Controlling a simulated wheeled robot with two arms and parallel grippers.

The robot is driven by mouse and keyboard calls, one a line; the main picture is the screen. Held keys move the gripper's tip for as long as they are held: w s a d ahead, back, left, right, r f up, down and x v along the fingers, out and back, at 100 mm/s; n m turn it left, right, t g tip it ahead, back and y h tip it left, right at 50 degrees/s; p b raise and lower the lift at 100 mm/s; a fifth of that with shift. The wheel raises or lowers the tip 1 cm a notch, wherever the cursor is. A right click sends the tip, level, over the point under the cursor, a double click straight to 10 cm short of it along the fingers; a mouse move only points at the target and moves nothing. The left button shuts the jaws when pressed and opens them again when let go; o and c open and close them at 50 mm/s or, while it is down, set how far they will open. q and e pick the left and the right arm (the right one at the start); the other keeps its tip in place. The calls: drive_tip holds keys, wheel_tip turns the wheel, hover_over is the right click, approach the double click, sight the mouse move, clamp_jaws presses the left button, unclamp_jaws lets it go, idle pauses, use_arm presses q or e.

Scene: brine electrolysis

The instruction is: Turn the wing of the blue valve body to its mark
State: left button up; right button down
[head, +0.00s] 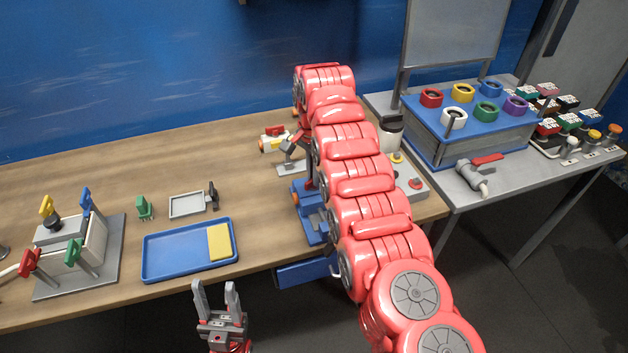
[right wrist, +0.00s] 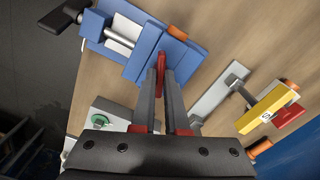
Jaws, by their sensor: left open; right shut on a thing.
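The blue valve body (right wrist: 143,55) is in the right wrist view, set in a blue vise-like fixture with an orange end (right wrist: 178,33) showing. Its red wing (right wrist: 161,62) stands between the fingertips of my right gripper (right wrist: 160,82), which is shut on it. In the head view the blue fixture (head: 312,226) sits at the bench's front edge, partly covered by my right arm; the right gripper is mostly hidden there. I cannot make out the mark. My left gripper (head: 215,290) is open and empty, in front of the bench.
A yellow valve with a red wing (right wrist: 272,108) stands beside the blue fixture, and also shows in the head view (head: 272,142). A blue tray (head: 160,275) with a yellow block (head: 219,241) lies left. A blue box with coloured rings (head: 470,130) stands right. The bench's back left is clear.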

drive_tip(key=shift+m, duration=2.3)
drive_tip(key=c, duration=0.9)
unclamp_jaws()
drive_tip(key=shift+r, duration=0.1)
